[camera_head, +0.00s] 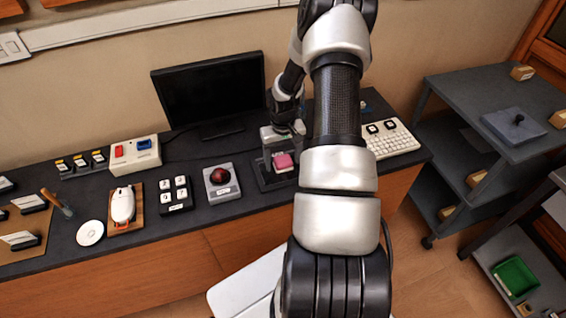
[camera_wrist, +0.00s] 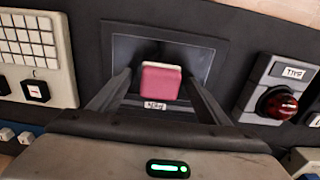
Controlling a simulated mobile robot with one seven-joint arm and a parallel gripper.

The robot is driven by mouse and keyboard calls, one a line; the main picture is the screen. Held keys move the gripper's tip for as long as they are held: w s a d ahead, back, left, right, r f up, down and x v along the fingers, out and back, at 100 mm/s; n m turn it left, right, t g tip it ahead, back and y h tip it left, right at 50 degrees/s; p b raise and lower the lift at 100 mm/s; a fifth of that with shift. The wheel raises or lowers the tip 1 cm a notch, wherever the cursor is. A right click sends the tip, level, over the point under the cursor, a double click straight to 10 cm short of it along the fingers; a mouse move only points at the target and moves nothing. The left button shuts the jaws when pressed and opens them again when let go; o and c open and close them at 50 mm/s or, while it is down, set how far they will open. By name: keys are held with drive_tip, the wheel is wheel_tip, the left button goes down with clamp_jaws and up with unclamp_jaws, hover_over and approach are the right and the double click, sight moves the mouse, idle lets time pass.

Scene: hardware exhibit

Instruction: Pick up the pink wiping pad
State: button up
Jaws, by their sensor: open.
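The pink wiping pad (camera_head: 284,161) is a small pink block with a pale layer at its back edge. It sits on a dark square tray (camera_head: 265,183) on the desk. In the wrist view the pad (camera_wrist: 160,83) lies between the fingers, ahead of the gripper body, with a small label in front of it on the tray (camera_wrist: 205,57). My gripper (camera_head: 281,150) is open, and it also shows in the wrist view (camera_wrist: 158,88). A gap shows between the pad and each finger. I cannot tell the exact height of the fingertips over the tray.
A red button box (camera_head: 221,184) stands left of the tray and a white keypad (camera_head: 391,139) right of it. A black monitor (camera_head: 212,95) stands behind. A grey shelf cart (camera_head: 475,90) is at the right.

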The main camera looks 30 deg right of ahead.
sight(283, 159)
drive_tip(key=c, duration=1.2)
wheel_tip(283, 159, up, 10)
drive_tip(key=shift+r, duration=0.1)
